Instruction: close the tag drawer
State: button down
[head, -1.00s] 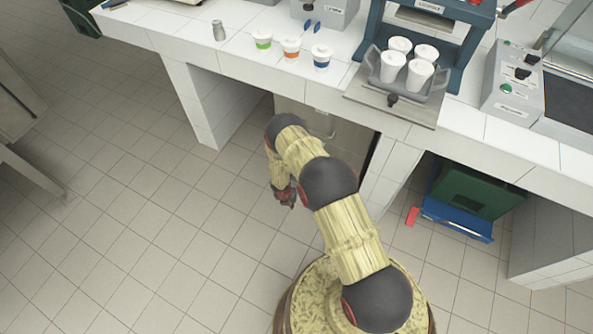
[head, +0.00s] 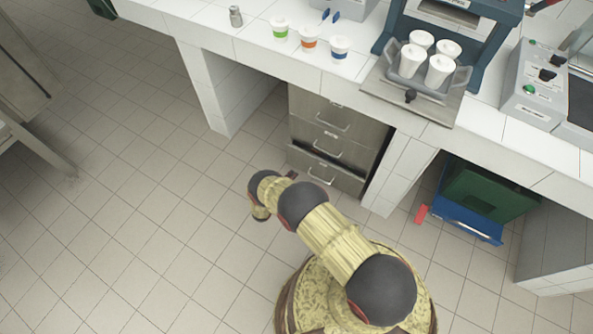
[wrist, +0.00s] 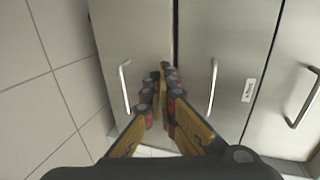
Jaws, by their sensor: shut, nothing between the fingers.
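A grey metal drawer unit with three stacked drawers (head: 335,135) stands under the counter. Each front has a bar handle. The bottom drawer (head: 312,170) stands slightly out, with a dark gap above its front; the two above look flush. I cannot read the labels, so I cannot tell which is the tag drawer. In the wrist view the fronts appear sideways: the bottom front (wrist: 115,45) at left, the labelled middle front (wrist: 225,50) at centre. My gripper (wrist: 165,72) is shut and empty, pointing at the seam between these two. In the head view my arm mostly hides it.
White tiled counter legs (head: 400,175) flank the drawer unit. On the counter are lidded cups (head: 309,45) and a tray of white cups (head: 412,60). A green bin (head: 490,193) stands under the counter at right. The floor to the left is open.

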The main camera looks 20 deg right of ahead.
jog(key=b, duration=0.4)
send_near(308, 156)
jog(key=x, duration=0.5)
jog(key=shift+w+f, duration=0.1)
jog(key=shift+f, duration=0.35)
jog(key=shift+w+d, duration=0.3)
jog(key=shift+d, duration=0.15)
